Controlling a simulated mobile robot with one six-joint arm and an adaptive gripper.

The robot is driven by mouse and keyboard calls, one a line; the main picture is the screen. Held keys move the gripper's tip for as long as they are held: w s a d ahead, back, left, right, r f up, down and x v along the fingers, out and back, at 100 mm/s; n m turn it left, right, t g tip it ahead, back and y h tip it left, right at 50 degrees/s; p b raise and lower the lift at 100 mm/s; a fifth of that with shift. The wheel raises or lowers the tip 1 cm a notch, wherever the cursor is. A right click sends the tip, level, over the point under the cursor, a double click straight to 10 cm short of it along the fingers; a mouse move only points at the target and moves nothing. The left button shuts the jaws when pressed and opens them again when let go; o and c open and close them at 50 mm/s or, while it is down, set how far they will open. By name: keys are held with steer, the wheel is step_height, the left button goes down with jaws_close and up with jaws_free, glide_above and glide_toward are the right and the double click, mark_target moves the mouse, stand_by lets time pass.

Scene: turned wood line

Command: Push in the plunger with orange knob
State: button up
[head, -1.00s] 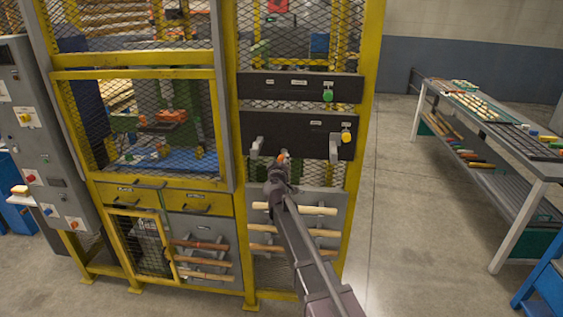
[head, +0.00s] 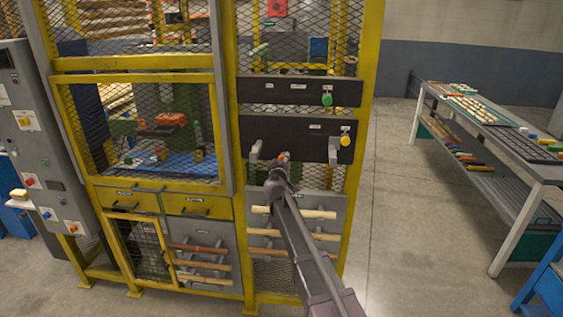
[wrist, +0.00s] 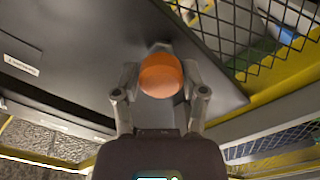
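The orange knob (head: 284,156) shows small at the lower edge of a dark panel (head: 296,133) on the yellow-framed machine, partly hidden by my gripper. In the wrist view the round orange knob (wrist: 161,75) lies between my gripper's two grey fingers (wrist: 160,92), close in front of the palm. The fingers are spread apart, one on each side of the knob. A narrow gap seems to show on each side; contact cannot be told. The plunger's shaft is hidden behind the knob.
A yellow knob (head: 345,141) and a green knob (head: 327,99) stick out to the right and above. A grey bracket (head: 333,150) stands just right of my gripper. Wooden bars (head: 305,213) rest on a rack below. Open floor lies right, before a long table (head: 497,128).

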steer(key=shift+o, duration=1)
steer(key=shift+w, duration=0.1)
steer(key=s, duration=1.2)
steer(key=shift+a, duration=0.2)
steer(key=shift+s, duration=0.1)
